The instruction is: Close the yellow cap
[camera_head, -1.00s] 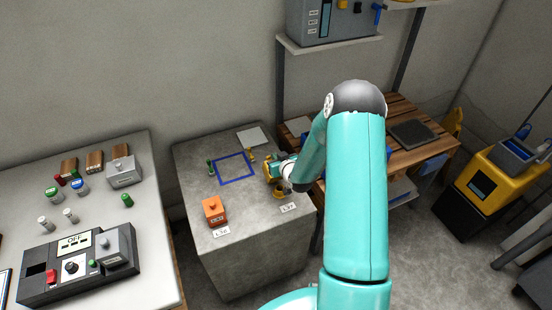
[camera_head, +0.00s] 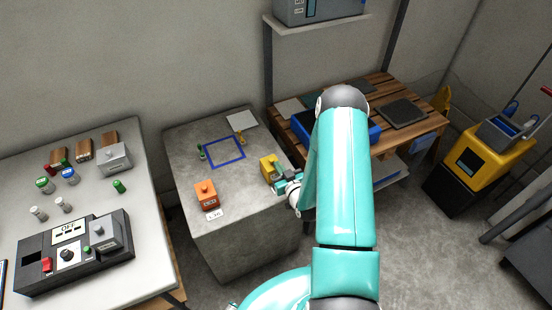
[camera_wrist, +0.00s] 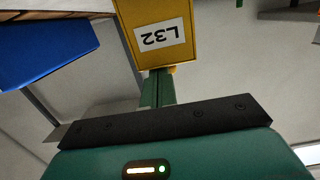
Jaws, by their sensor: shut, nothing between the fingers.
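A yellow box (camera_head: 268,168) stands near the right edge of the grey concrete block (camera_head: 240,205). In the wrist view the yellow box (camera_wrist: 155,28) fills the top middle, with a white label reading L32, upside down. I cannot tell clearly which part is the yellow cap, or whether it is open. My gripper (camera_head: 280,176) is low at the near right side of the box. In the wrist view my green fingers (camera_wrist: 158,85) are together and empty, their tips at or just short of the box's lower edge. The contact itself is hidden.
An orange box (camera_head: 206,196) with a knob stands left on the block. A blue outlined square (camera_head: 226,164) has a small green item (camera_head: 201,153) and a small yellow one (camera_head: 240,138) at its edges. A wooden table (camera_head: 424,124) with a blue bin (camera_head: 364,132) is close behind my arm.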

